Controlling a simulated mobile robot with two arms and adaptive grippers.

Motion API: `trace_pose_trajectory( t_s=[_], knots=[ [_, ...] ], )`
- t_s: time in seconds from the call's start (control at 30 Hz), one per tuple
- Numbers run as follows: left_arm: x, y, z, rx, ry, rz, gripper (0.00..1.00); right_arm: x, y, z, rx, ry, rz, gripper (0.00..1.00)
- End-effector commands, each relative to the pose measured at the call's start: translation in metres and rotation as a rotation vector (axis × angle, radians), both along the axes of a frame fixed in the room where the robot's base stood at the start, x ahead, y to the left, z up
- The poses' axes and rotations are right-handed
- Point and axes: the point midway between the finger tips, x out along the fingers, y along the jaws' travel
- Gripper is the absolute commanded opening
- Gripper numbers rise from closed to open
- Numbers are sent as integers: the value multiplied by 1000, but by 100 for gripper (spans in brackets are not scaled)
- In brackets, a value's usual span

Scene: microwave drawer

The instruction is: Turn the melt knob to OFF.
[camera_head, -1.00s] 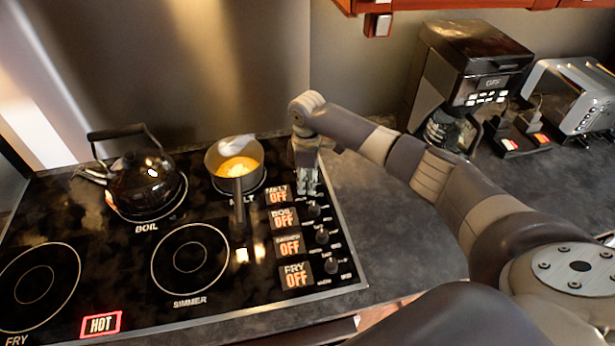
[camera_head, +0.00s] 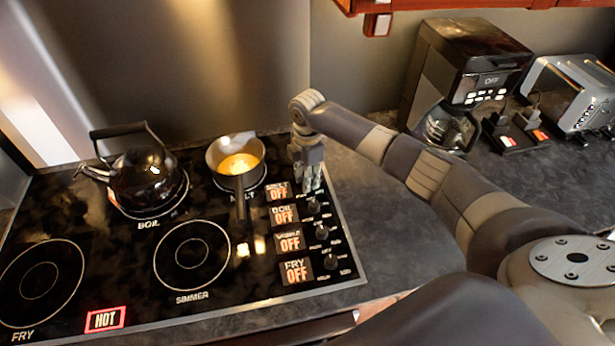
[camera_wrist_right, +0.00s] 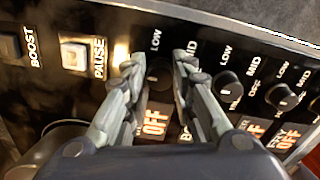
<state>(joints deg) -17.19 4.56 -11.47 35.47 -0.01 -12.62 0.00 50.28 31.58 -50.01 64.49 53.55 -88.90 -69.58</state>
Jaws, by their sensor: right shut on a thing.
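The melt knob (camera_wrist_right: 158,76) is a small black round knob between the fingertips of my right gripper (camera_wrist_right: 160,58) in the right wrist view. The gripper is shut on it, one finger on each side. In the head view my right gripper (camera_head: 313,186) points down at the top of the knob column and hides the melt knob. The melt display (camera_head: 279,191) beside it reads OFF in orange. My left gripper is not in view.
Lower knobs (camera_head: 322,232) stand below in a column, with their displays reading OFF. A pan (camera_head: 222,150) with yellow contents and a black kettle (camera_head: 145,180) stand on the cooktop. A red HOT sign (camera_head: 105,319) glows. A coffee maker (camera_head: 470,55) and toaster (camera_head: 575,90) stand right.

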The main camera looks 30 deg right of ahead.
Motion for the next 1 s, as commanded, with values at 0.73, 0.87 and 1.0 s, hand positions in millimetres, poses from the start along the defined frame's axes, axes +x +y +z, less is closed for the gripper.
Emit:
trace_pose_trajectory(
  t_s=[0.73, 0.87, 1.0],
  knots=[
    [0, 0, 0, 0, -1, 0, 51, 0, 0, 0, 1, -1, 8, 44],
    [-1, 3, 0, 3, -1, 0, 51, 0, 0, 1, 1, -1, 8, 44],
    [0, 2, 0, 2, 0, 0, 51, 1, 0, 14, 1, -3, 8, 44]
  ],
)
